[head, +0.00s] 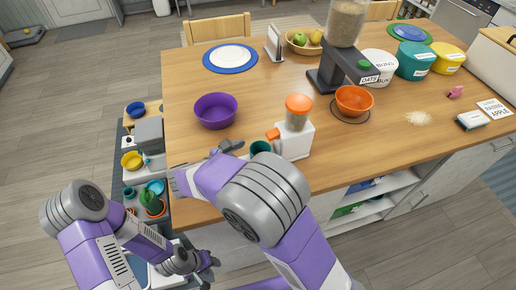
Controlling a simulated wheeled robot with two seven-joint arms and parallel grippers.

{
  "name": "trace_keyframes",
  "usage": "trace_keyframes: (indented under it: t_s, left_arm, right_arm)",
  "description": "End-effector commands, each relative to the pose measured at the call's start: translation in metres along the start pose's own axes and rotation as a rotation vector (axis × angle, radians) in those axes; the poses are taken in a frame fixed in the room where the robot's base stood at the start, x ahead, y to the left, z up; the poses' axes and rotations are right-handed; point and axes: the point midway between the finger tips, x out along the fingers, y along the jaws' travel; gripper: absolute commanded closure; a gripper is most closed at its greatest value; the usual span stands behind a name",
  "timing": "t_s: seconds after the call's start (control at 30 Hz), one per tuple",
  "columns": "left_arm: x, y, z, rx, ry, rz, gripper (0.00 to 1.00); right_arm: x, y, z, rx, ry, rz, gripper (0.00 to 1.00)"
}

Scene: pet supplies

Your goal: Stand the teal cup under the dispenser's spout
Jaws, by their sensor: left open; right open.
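The teal cup (260,147) is on the wooden table, close to the white dispenser (293,141) with an orange lid. The dispenser's orange spout (273,134) points left, just above and right of the cup's rim. Whether the cup is centred under it I cannot tell. My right arm hides the cup's lower part. My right gripper (230,149) is open, left of the cup and apart from it, with nothing visible between its fingers. My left gripper (208,262) is open and empty, low in front of the table, away from the cup.
A purple bowl (216,110) stands behind my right gripper. Lidded tubs (414,62) stand at the back right. A low cart (150,134) with bowls and a plant is at the left.

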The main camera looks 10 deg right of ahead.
Motion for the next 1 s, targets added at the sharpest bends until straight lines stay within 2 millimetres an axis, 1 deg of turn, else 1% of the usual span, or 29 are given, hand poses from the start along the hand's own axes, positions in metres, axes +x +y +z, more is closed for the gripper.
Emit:
trace_keyframes:
  t_s: [0.03, 0.2, 0.3, 0.4, 0.5, 1.0]
  left_arm:
    - [-0.006, 0.002, 0.0, 0.0, 0.0, 0.0, 0.57]
    - [-0.013, 0.005, 0.001, 0.0, 0.0, 0.0, 0.57]
    - [-0.015, 0.006, 0.001, 0.0, 0.0, 0.0, 0.57]
    - [-0.016, 0.006, 0.001, 0.0, 0.0, 0.0, 0.57]
    - [-0.016, 0.006, 0.001, 0.0, 0.0, 0.0, 0.57]
    - [-0.017, 0.006, 0.001, 0.0, 0.0, 0.0, 0.57]
  right_arm:
    - [-0.014, 0.001, 0.003, 0.001, 0.0, 0.003, 0.06]
    - [-0.045, 0.001, 0.002, 0.0, -0.001, 0.002, 0.06]
    - [-0.058, 0.0, 0.001, 0.0, 0.0, 0.001, 0.06]
    - [-0.065, 0.0, 0.001, 0.001, 0.0, 0.001, 0.06]
    - [-0.067, 0.0, 0.0, 0.001, 0.0, 0.0, 0.06]
    - [-0.067, 0.0, 0.001, 0.0, 0.0, -0.001, 0.06]
